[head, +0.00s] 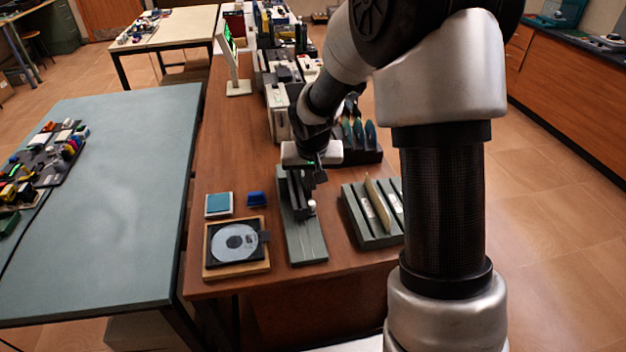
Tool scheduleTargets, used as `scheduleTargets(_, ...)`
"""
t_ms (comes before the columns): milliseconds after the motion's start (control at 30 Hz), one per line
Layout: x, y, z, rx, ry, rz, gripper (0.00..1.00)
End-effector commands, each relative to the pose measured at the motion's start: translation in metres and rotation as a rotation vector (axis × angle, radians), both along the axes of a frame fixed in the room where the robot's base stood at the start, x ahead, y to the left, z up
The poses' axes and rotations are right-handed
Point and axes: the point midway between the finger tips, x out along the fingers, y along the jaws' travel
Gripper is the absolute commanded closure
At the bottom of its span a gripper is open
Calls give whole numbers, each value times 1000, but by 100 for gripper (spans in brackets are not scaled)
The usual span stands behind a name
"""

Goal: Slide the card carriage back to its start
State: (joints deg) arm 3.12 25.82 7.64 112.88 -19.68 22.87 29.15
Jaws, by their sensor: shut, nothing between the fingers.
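The card carriage (298,204) is a dark block on a long grey-green track (308,246) on the brown table. A small pale knob (312,204) shows at its right side. The carriage sits toward the middle or far part of the track, and the near part of the track is bare. My gripper (318,178) points down over the far end of the track, close to the carriage. It is shut and empty. I cannot tell whether it touches the carriage.
A wooden tray (236,273) with a grey disc stands left of the track, with a teal pad (219,204) and a blue block (256,199) behind it. A slotted green holder (366,222) with an upright cream card stands close on the right.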

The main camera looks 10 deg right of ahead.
Motion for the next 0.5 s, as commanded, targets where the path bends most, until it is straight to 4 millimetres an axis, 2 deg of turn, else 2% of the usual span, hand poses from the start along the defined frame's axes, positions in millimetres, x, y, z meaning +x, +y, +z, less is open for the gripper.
scheduleTargets(33, 3, 0, -12, -1, 4, 1, 100)
scheduleTargets(200, 13, -2, -40, 0, 4, 1, 100)
scheduleTargets(333, 19, -3, -54, -1, 1, 1, 100)
scheduleTargets(500, 22, -4, -61, 0, 0, 0, 100)
